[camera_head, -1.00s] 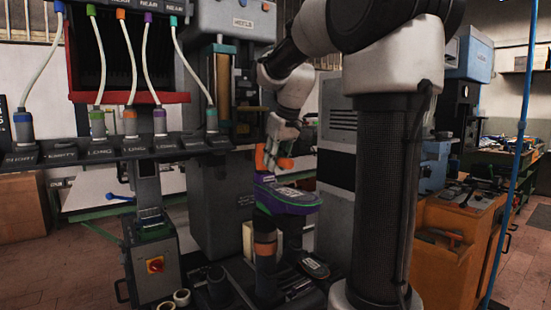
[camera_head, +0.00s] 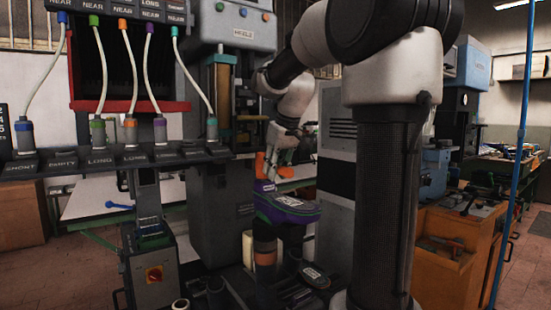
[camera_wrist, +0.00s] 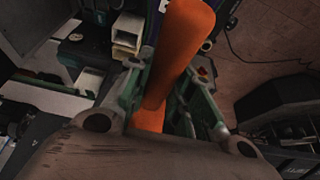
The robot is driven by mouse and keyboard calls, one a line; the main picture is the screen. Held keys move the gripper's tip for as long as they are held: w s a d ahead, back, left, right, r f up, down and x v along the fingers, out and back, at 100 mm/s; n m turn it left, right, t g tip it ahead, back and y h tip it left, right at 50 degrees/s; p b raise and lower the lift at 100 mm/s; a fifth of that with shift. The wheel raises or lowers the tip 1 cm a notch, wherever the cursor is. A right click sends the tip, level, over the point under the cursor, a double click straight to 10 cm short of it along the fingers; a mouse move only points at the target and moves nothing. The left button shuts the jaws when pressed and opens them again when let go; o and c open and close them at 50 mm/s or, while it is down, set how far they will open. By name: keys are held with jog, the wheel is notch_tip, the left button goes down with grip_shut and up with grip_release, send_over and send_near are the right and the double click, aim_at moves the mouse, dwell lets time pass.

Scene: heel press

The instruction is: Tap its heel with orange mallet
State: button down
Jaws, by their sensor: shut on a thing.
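My gripper (camera_head: 284,153) is shut on the orange mallet (camera_wrist: 182,48), seen close up in the wrist view with its orange body between the green-grey fingers. In the head view my gripper is just above a purple and dark shoe-like piece (camera_head: 287,208) with a white label and a green edge. This piece sits on a post with an orange band (camera_head: 264,247). Orange parts show at the gripper and at the left above the purple piece; I cannot tell whether both belong to the mallet. The heel is not clearly distinguishable, and I cannot tell whether the mallet touches it.
A grey press marked "HEELS" (camera_head: 243,33) stands behind. A rack of labelled sockets (camera_head: 120,158) with coloured plugs and pale cables is at the left. An orange cabinet (camera_head: 450,250) and a blue pole (camera_head: 518,150) are at the right. Open floor shows at the far left.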

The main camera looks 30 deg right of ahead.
jog(key=shift+f, duration=0.45)
jog(key=shift+r, duration=2.25)
jog(key=shift+f, duration=0.1)
notch_tip(320, 180, down, 5)
jog(key=shift+r, duration=2.6)
jog(key=shift+r, duration=2.5)
